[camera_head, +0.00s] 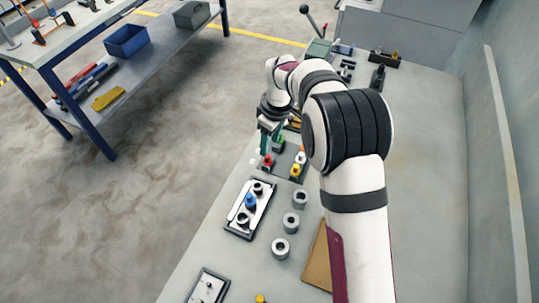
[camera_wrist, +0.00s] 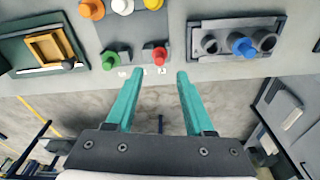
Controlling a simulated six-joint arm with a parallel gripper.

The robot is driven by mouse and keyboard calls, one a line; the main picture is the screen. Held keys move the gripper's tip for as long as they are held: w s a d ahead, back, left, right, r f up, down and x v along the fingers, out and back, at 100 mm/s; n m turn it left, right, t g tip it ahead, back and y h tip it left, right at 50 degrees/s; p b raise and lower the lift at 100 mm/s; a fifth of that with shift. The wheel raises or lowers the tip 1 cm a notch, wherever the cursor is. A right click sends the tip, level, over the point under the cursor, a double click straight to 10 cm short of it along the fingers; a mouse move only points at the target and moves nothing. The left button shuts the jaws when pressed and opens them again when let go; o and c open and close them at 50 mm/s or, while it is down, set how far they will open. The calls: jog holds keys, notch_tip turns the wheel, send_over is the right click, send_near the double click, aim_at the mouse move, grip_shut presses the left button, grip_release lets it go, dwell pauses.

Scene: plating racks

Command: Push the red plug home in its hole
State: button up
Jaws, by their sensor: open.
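The red plug (camera_wrist: 160,56) stands near the edge of a grey block on the bench. In the wrist view it lies just beyond the gap between my fingertips. It also shows in the head view (camera_head: 267,161), close below my gripper (camera_head: 267,143). My gripper (camera_wrist: 160,76) is open, its two teal fingers apart with nothing between them. The hole under the red plug is hidden, and I cannot tell how deep the plug sits. A green plug (camera_wrist: 109,58) stands to its left in the wrist view.
White (camera_wrist: 122,6), orange (camera_wrist: 92,8) and yellow (camera_wrist: 153,4) plugs stand near the red one. A dark tray (camera_head: 243,231) holds a blue plug (camera_head: 250,201) between grey rings. Loose grey rings (camera_head: 280,248) lie beside it. The bench's left edge is close to the plugs.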

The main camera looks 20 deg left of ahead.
aim_at(268, 156)
jog(key=f, duration=0.6)
jog(key=shift+w+a+f, duration=0.1)
jog(key=shift+a+f, duration=0.1)
jog(key=shift+a, duration=0.15)
grip_shut()
